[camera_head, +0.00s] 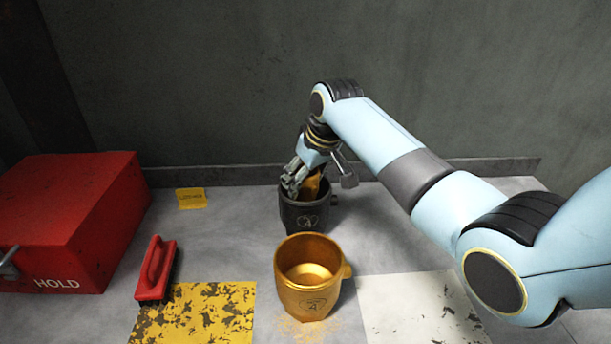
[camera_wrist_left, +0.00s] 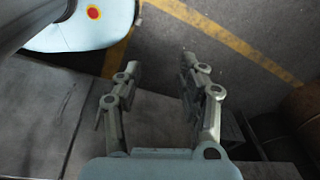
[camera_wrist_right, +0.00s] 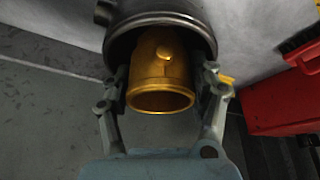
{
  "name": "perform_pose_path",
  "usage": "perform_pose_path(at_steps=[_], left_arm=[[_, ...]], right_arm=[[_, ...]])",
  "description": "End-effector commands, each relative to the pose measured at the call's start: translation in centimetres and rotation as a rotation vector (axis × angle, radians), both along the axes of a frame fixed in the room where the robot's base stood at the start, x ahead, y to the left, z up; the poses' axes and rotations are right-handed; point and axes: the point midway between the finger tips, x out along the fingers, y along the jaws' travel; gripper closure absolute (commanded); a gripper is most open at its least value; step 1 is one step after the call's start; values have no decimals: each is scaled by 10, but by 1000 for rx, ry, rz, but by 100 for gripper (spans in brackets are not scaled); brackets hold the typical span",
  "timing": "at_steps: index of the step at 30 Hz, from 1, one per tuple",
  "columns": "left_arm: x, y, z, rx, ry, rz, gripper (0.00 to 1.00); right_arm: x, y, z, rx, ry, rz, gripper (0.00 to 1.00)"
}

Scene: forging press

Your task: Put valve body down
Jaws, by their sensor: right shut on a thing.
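The brass valve body (camera_head: 313,185) is in my right gripper (camera_head: 298,184), at the mouth of a dark round pot (camera_head: 305,216). The right wrist view shows the valve body (camera_wrist_right: 160,85) as a short tube with an open flared end and a small boss, between the fingers of my right gripper (camera_wrist_right: 161,82). Its far part lies inside the rim of the dark pot (camera_wrist_right: 160,18); whether it touches the bottom is hidden. My left gripper (camera_wrist_left: 158,75) is open and empty in the left wrist view, away from the worktop.
A gold pot (camera_head: 312,282) with a side lug stands in front of the dark pot. A red box (camera_head: 75,222) marked HOLD and a red brush (camera_head: 156,270) are at left. Worn yellow (camera_head: 200,312) and white (camera_head: 415,305) patches flank the gold pot. A wall closes the back.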

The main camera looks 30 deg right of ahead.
Motion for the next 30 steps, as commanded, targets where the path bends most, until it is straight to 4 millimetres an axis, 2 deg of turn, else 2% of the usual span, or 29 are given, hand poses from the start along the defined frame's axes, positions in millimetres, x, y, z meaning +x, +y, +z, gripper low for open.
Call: perform_pose_path(at_steps=[6,7,12,30], left_arm=[[2,0,0,0,-4,0,60],[3,0,0,0,-4,0,60],[3,0,0,0,-5,0,60],[4,0,0,0,-6,0,60]], right_arm=[[1,0,-3,1,-4,0,91],[0,0,-4,0,-1,0,40],[0,0,-4,0,-1,0,18],[0,0,-1,1,-1,0,16]])
